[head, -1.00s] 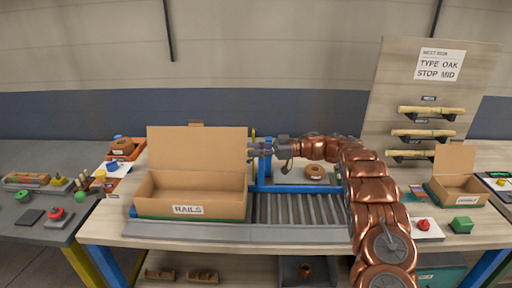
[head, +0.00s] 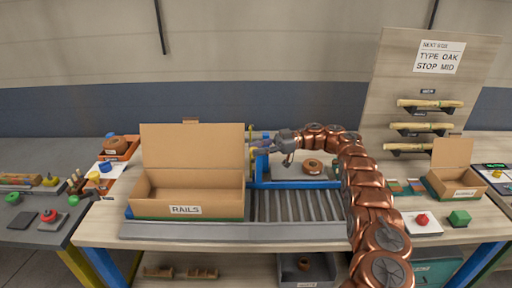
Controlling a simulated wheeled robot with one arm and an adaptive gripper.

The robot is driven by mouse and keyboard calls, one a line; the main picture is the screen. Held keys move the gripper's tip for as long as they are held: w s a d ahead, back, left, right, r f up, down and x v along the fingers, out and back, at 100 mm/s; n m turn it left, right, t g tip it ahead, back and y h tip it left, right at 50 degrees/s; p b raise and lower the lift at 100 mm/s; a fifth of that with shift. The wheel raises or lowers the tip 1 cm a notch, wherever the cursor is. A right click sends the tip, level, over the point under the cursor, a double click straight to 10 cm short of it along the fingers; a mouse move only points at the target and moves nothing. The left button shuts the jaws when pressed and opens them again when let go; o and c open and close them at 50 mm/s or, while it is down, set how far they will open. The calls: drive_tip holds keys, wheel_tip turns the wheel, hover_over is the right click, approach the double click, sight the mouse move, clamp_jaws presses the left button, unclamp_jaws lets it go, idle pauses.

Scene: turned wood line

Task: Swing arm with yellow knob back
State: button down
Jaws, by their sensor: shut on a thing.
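My gripper (head: 262,147) is at the back of the roller conveyor, just right of the cardboard box's raised lid. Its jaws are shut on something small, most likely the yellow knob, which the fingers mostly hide. A thin yellow upright piece (head: 251,138) shows just left of the fingertips. The swing arm itself is hard to make out behind the gripper and the lid. A blue frame (head: 262,172) stands over the rollers below the gripper.
The open cardboard box marked RAILS (head: 188,196) stands close on the left. The roller conveyor (head: 295,205) is bare in front. A brown ring (head: 313,166) lies behind the blue frame. A smaller cardboard box (head: 455,183) and a sample board (head: 425,75) stand at right.

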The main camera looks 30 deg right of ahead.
idle(0.4)
drive_tip(key=c, duration=0.8)
unclamp_jaws()
